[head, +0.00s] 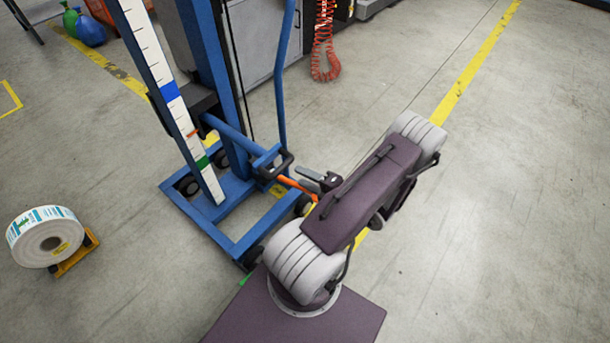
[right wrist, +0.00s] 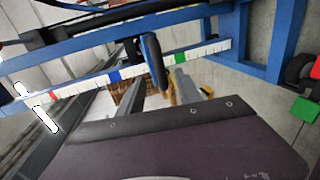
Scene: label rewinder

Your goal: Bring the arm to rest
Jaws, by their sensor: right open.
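My right arm (head: 365,195) rises from the bottom of the head view and bends at the elbow, and its forearm is mostly hidden behind the upper arm. My right gripper (head: 307,177) shows partly beside the blue lifter's frame, near its black-gripped handle (head: 284,162) and an orange lever (head: 292,185). In the right wrist view the open gripper's grey fingers (right wrist: 160,88) stand apart. A blue and black bar (right wrist: 153,62) shows close to them; I cannot tell whether it touches. I see nothing held. My left gripper is not in view.
The blue lifter (head: 232,195) with its white marked scale (head: 165,88) stands left of my arm. A red coiled hose (head: 324,45) hangs at the back. The floor at right is clear.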

